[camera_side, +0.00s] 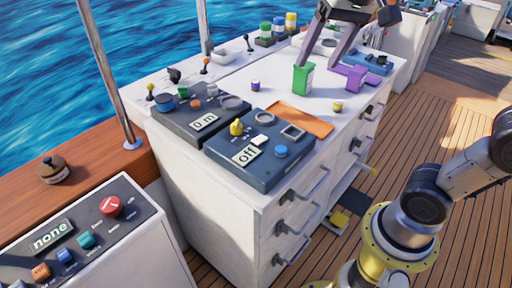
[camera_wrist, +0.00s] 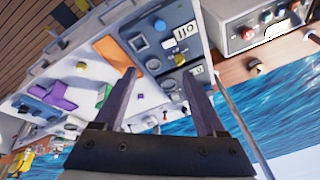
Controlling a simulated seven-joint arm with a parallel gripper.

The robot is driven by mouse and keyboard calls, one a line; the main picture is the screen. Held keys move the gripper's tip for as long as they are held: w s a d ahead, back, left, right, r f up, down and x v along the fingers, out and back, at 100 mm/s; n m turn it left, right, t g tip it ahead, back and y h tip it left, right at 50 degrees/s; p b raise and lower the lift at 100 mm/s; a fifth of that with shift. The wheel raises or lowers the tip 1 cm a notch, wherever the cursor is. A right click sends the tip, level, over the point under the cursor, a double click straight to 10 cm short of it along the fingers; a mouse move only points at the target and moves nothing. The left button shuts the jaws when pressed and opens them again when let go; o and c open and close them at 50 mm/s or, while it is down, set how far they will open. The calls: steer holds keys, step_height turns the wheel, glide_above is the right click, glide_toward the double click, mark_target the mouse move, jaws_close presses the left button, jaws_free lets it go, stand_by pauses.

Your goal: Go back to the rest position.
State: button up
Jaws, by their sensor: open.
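My gripper (camera_side: 322,64) is at the top of the side view, over the far part of the white cabinet top. Its two dark fingers are spread apart. In the wrist view my gripper (camera_wrist: 158,74) is open, with nothing held between the fingers. In the side view its fingertips appear near a green block (camera_side: 303,79) and a purple piece (camera_side: 354,77); I cannot tell the exact height or gap. In the wrist view the purple piece (camera_wrist: 55,96) lies left of the fingers, apart from them.
The white cabinet (camera_side: 215,190) carries a blue-grey panel reading "off" (camera_side: 262,150), a "0 m" panel (camera_side: 203,120), an orange mat (camera_side: 300,119) and several small jars and levers. A metal pole (camera_side: 105,75) stands at the left. A "none" console (camera_side: 85,240) is front left.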

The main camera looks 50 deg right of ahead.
steer(key=s+f+n+t, duration=0.1)
steer(key=s+f+n, duration=0.5)
steer(key=s+f, duration=0.4)
steer(key=shift+s+f+n+t, duration=0.3)
steer(key=shift+s+f, duration=0.05)
steer(key=shift+f, duration=0.55)
steer(key=shift+d, duration=0.1)
stand_by(1.4)
